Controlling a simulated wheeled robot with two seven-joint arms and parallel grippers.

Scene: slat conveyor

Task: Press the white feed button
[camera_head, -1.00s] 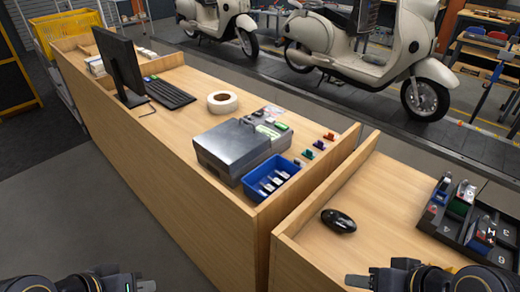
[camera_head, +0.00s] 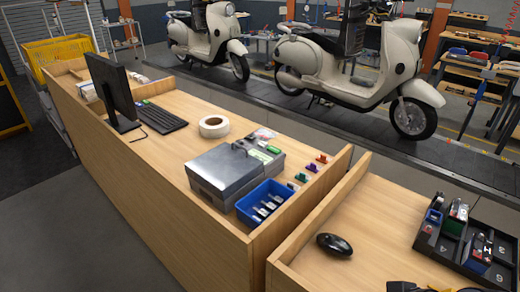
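A grey box-shaped machine (camera_head: 222,172) sits on the wooden counter (camera_head: 165,200) near its right end. Small light and green parts (camera_head: 272,149) show on its back right side. They are too small for me to tell whether one of them is a white feed button. My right gripper (camera_head: 405,287) only just shows at the bottom edge, low at the right, well apart from the machine. Most of it is cut off, so its fingers cannot be judged. My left gripper is out of view.
A blue tray (camera_head: 246,216) stands in front of the machine, with small coloured pieces (camera_head: 310,168) beside it. A tape roll (camera_head: 214,127), keyboard (camera_head: 160,117) and monitor (camera_head: 112,92) are farther left. A black mouse (camera_head: 334,244) and black organizer (camera_head: 455,262) lie on the right desk. Scooters (camera_head: 360,75) stand behind.

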